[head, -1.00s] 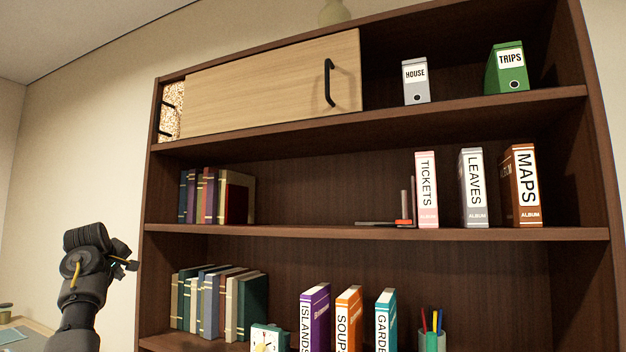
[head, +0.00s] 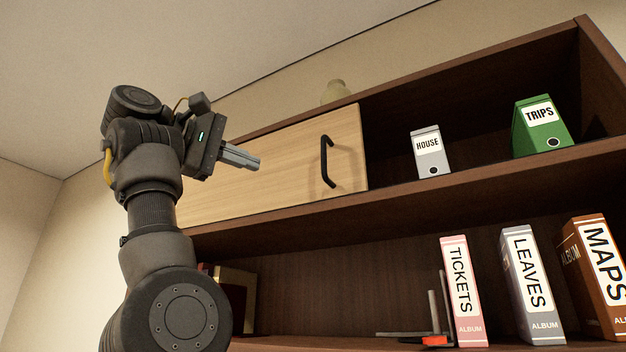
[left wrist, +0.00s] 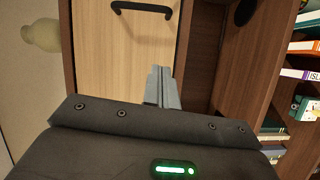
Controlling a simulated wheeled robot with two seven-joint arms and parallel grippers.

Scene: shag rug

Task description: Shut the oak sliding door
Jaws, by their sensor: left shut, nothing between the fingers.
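The oak sliding door (head: 290,165) is a pale wood panel in the top compartment of a dark brown bookcase. It covers the left part there; the compartment is open to its right. A black bar handle (head: 328,162) stands upright near the door's right edge. My left gripper (head: 256,163) is shut and empty, in front of the door and left of the handle, fingers pointing right. In the left wrist view the door (left wrist: 115,60) lies beyond the shut fingers (left wrist: 163,88), with the handle (left wrist: 142,8) at the top, apart from them. My arm hides the door's left end.
A grey HOUSE binder (head: 429,152) and a green TRIPS binder (head: 541,127) stand in the open part of the top shelf (head: 480,175). A vase (head: 335,92) stands on top of the bookcase. TICKETS, LEAVES and MAPS albums stand on the shelf below.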

